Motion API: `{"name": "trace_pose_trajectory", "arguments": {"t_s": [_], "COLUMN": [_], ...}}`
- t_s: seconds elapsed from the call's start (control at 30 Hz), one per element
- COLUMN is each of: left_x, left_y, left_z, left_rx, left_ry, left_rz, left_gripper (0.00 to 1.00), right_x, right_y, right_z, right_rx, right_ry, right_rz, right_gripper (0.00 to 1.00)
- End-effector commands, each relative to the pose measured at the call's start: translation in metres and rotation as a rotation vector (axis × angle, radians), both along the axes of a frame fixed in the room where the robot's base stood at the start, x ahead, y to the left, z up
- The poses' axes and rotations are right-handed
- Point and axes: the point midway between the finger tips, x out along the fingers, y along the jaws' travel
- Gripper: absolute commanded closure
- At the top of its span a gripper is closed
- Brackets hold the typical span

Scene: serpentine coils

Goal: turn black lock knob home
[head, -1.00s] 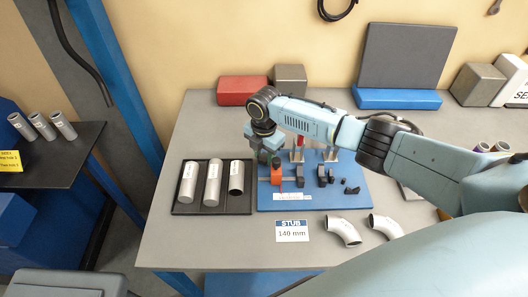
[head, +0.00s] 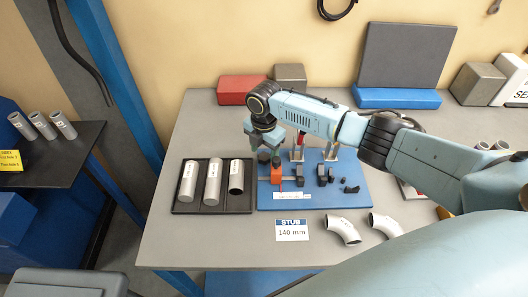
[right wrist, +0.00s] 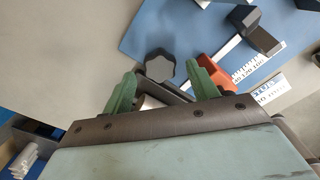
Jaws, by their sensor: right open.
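The black lock knob is a dark, lobed knob (right wrist: 160,66) in the right wrist view, just ahead of and between my fingertips. In the head view it shows as a small dark shape (head: 264,155) below my right gripper (head: 268,144), beside the orange block (head: 278,174) on the blue board (head: 340,197). My right gripper's green fingers (right wrist: 163,88) are spread apart, with the knob clear of both as seen here. The knob's stem is mostly hidden. My left gripper is out of view.
A black tray (head: 243,208) with several grey tubes lies left of the board. Two upright posts and dark clamp parts (head: 322,175) stand on the board. White elbow pipes (head: 343,231) and a stub label (head: 292,229) lie in front.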

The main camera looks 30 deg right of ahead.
Motion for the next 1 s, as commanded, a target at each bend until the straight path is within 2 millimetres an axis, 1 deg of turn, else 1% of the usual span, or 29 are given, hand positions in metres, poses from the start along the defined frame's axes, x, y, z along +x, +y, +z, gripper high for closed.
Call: {"name": "trace_pose_trajectory", "arguments": {"t_s": [0.03, 0.3, 0.4, 0.5, 0.6, 0.7, 1.0], "left_x": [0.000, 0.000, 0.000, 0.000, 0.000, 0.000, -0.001], "left_y": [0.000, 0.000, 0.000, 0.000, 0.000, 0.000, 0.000], "left_z": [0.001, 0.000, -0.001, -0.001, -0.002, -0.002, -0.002], "left_rx": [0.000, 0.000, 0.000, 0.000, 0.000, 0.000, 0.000], "left_ry": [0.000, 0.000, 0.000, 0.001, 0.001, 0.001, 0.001], "left_rz": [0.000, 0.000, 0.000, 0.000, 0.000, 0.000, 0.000], "left_gripper": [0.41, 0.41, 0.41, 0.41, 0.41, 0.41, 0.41], "right_x": [0.001, 0.001, 0.001, 0.001, 0.001, 0.001, 0.000], "right_y": [0.000, -0.001, 0.000, 0.000, 0.000, -0.001, 0.000], "right_z": [0.010, 0.071, 0.091, 0.106, 0.116, 0.120, 0.122], "right_rx": [0.001, 0.000, -0.001, 0.000, -0.001, -0.001, 0.000], "right_ry": [-0.004, -0.007, -0.006, -0.004, -0.004, -0.004, -0.002], "right_rz": [0.001, 0.001, -0.001, 0.000, 0.000, -0.001, -0.001], "right_gripper": [0.41, 0.41, 0.41, 0.41, 0.41, 0.41, 0.41]}}
